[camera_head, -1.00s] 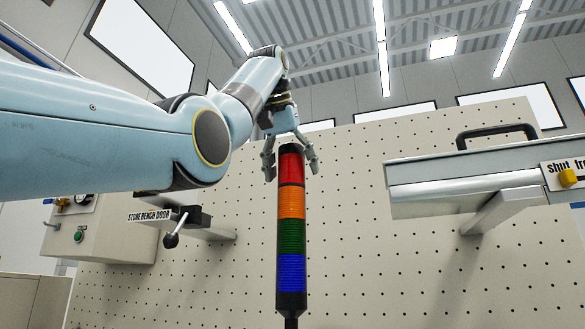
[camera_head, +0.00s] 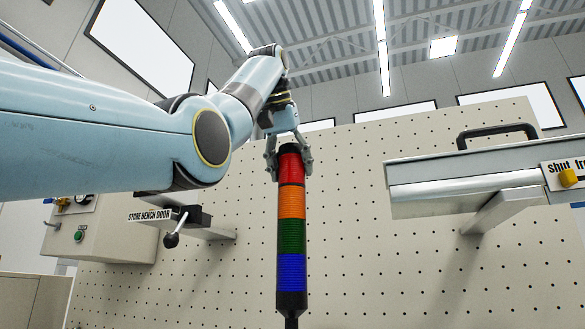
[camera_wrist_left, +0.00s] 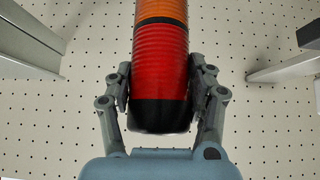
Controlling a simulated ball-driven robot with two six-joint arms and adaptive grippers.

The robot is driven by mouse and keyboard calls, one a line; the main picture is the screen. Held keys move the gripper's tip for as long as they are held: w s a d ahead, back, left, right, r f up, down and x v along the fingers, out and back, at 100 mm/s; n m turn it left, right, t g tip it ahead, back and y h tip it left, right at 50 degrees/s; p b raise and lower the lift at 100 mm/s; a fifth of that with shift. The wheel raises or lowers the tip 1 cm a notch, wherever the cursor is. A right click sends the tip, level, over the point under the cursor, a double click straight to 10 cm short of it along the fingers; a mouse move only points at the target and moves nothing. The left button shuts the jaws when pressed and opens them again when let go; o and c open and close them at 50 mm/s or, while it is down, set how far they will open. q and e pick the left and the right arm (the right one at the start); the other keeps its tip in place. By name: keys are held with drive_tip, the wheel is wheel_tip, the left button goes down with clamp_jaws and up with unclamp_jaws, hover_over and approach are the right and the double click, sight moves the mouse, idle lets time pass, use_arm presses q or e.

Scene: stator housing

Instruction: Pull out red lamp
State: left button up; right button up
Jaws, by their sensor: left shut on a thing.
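The red lamp (camera_head: 290,168) is the top coloured segment of an upright signal tower, just under its black cap. Below it are the orange segment (camera_head: 291,203), the green segment (camera_head: 291,237) and the blue segment (camera_head: 291,272). My left gripper (camera_head: 289,172) reaches down from above and is shut on the red lamp, one finger on each side. My right gripper is not in view.
A perforated panel (camera_head: 400,270) stands behind the tower. A bench door handle (camera_head: 172,238) sticks out at left, near a box with a green button (camera_head: 79,236). A metal drawer-like unit (camera_head: 465,185) with a black handle (camera_head: 497,133) juts in at right. Room around the tower is clear.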

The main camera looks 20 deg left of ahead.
use_arm(q)
drive_tip(key=c, duration=0.6)
drive_tip(key=shift+o, duration=0.2)
drive_tip(key=shift+r+p, duration=0.45)
drive_tip(key=shift+r+p, duration=0.85)
